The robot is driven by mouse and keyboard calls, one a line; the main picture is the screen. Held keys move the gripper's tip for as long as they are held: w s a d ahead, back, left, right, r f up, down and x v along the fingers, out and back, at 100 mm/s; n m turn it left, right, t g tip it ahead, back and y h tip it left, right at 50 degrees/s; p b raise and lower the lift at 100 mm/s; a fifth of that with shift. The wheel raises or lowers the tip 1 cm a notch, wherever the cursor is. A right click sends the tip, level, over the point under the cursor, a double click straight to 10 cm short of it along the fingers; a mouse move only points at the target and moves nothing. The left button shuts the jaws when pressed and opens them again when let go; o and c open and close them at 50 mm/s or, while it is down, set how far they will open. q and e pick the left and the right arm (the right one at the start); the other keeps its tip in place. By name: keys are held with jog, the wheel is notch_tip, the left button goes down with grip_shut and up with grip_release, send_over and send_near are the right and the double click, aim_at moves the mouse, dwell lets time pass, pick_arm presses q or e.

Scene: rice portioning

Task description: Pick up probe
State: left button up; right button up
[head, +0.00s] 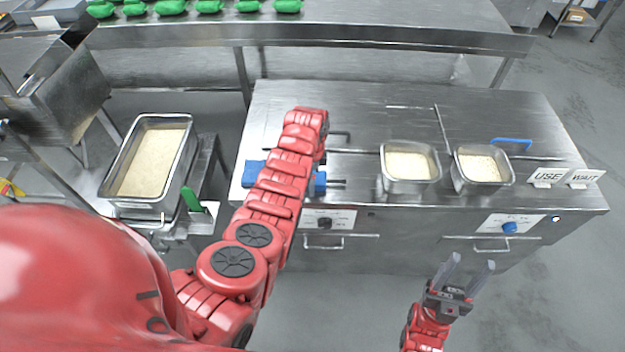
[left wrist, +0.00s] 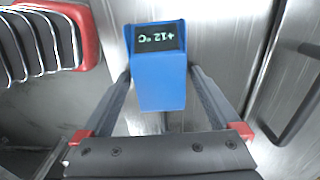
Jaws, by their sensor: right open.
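The probe (left wrist: 160,80) is a blue block with a dark display reading +12 °C in the left wrist view. My left gripper (left wrist: 160,72) has one finger on each side of it. Whether the fingers press on the probe or leave a small gap, I cannot tell. In the head view my left arm hides most of that spot; blue parts show on both sides of the arm, and which is the probe is unclear. My right gripper (head: 468,272) is open and empty, low in front of the steel counter.
The steel counter (head: 375,105) carries two pans of grain, the left pan (head: 410,186) and the right pan (head: 484,187), and USE (head: 546,177) and WAIT (head: 584,178) signs. A larger pan (head: 120,160) stands at left. A shelf (head: 350,20) behind holds several green items.

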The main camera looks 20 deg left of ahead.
pick_arm(q)
jog(key=c, duration=1.2)
jog(key=shift+w+r, duration=0.1)
jog(key=shift+r, duration=0.05)
jog(key=shift+c, duration=0.2)
jog(key=shift+r+b, duration=0.7)
jog(key=shift+b, duration=0.25)
jog(key=shift+r+b, duration=0.6)
jog(key=shift+b, duration=0.05)
jog(key=s, duration=0.1)
jog(key=s+r+p, duration=0.1)
jog(key=s+d+r+p, duration=0.1)
jog(key=shift+s, duration=0.25)
jog(key=s+d+p, duration=0.4)
jog(key=s+p, duration=0.4)
jog(key=s, duration=0.3)
notch_tip(320, 180, up, 6)
jog(key=shift+s, duration=0.45)
